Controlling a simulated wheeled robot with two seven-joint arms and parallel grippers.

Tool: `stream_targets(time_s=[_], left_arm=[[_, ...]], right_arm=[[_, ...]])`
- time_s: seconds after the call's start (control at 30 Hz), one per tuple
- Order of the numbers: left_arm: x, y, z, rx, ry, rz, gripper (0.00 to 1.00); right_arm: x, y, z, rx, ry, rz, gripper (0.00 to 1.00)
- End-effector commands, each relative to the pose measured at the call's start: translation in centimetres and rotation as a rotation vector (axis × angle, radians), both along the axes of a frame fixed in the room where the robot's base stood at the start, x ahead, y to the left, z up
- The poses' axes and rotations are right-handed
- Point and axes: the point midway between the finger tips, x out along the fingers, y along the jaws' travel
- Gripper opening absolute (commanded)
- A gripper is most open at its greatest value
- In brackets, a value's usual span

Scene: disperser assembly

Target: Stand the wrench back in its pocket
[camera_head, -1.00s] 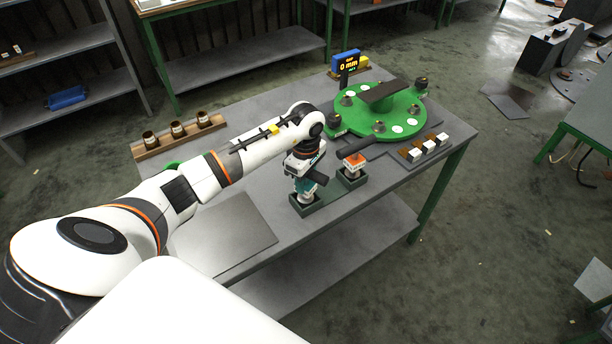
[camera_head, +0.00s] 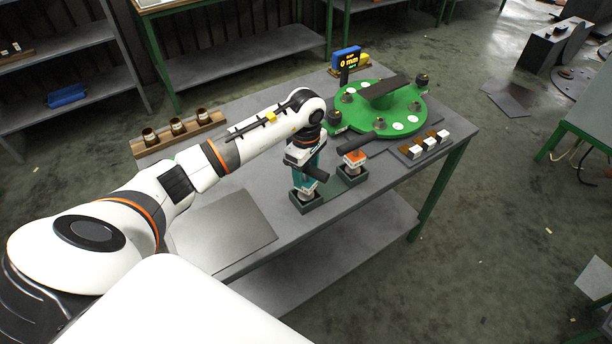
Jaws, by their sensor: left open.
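A teal power tool (camera_head: 314,173) with a dark barrel and pale foot stands about upright in the left pocket of a dark green holder (camera_head: 309,207); I take it as the wrench. A second, orange tool (camera_head: 355,158) with a dark barrel stands in the right pocket. My left gripper (camera_head: 306,163) is open, pointing down right at the top of the teal tool. It hides part of that tool, and I cannot tell if the fingers touch it. My right gripper is not in view.
A tray of white-and-brown blocks (camera_head: 425,146) is at the right edge. A flat grey plate (camera_head: 225,232) lies in front.

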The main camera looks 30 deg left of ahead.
Motion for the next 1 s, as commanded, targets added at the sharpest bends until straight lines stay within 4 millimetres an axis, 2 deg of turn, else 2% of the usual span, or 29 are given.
stream_targets(time_s=[0.03, 0.3, 0.43, 0.63, 1.0], left_arm=[[0.1, 0.1, 0.9, 0.003, -0.007, -0.002, 0.61], [0.1, 0.1, 6.7, 0.002, -0.006, -0.001, 0.61], [0.1, 0.1, 8.6, 0.002, -0.003, 0.0, 0.61], [0.0, 0.1, 9.8, 0.001, 0.0, 0.0, 0.61], [0.0, 0.1, 9.8, 0.001, 0.001, 0.0, 0.61]], right_arm=[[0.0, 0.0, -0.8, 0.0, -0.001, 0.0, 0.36], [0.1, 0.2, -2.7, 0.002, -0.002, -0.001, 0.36], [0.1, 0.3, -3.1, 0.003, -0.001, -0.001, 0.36], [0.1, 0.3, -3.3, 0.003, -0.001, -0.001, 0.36], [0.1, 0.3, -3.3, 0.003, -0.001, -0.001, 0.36]])
